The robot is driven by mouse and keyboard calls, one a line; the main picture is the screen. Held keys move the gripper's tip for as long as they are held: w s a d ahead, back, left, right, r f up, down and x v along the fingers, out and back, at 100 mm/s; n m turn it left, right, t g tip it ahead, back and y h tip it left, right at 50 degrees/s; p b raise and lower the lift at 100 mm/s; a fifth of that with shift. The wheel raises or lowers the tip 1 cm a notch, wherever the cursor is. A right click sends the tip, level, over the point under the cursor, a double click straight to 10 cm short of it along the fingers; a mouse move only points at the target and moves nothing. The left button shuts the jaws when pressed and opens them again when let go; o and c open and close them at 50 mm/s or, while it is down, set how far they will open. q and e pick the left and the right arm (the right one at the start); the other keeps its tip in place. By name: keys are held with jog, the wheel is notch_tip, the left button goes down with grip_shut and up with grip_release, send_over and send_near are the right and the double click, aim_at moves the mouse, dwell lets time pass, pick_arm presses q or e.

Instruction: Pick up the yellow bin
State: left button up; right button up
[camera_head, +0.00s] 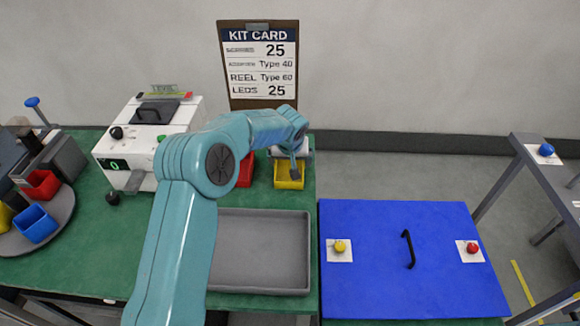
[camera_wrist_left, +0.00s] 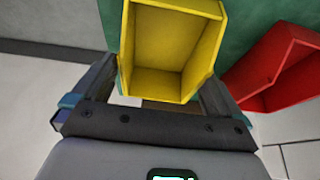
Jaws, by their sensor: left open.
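The yellow bin (camera_head: 289,180) is an open-topped box at the back right edge of the green table. My left gripper (camera_head: 292,168) is over it and hides part of it in the head view. In the left wrist view the yellow bin (camera_wrist_left: 172,50) is empty, and its near end lies between the two dark fingers of my left gripper (camera_wrist_left: 158,88). The gripper is open, with one finger on each side of the bin; I cannot tell whether either touches it. My right gripper is not in view.
A red bin (camera_head: 245,170) stands close beside the yellow one and shows in the wrist view (camera_wrist_left: 280,68). A grey tray (camera_head: 262,286) lies in front. A white machine (camera_head: 118,153) and a round turntable (camera_head: 62,215) with bins are at left; a blue panel (camera_head: 370,230) is at right.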

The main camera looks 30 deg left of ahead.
aim_at(290, 167)
pick_arm(q)
jog(key=x, duration=0.3)
jog(key=shift+w+a+f+p, duration=0.15)
jog(key=shift+a+f+p, duration=0.15)
jog(key=shift+d, duration=0.15)
jog(key=shift+r, duration=0.15)
jog(key=shift+c, duration=1.2)
jog(key=c, duration=0.5)
jog(key=shift+o, duration=0.2)
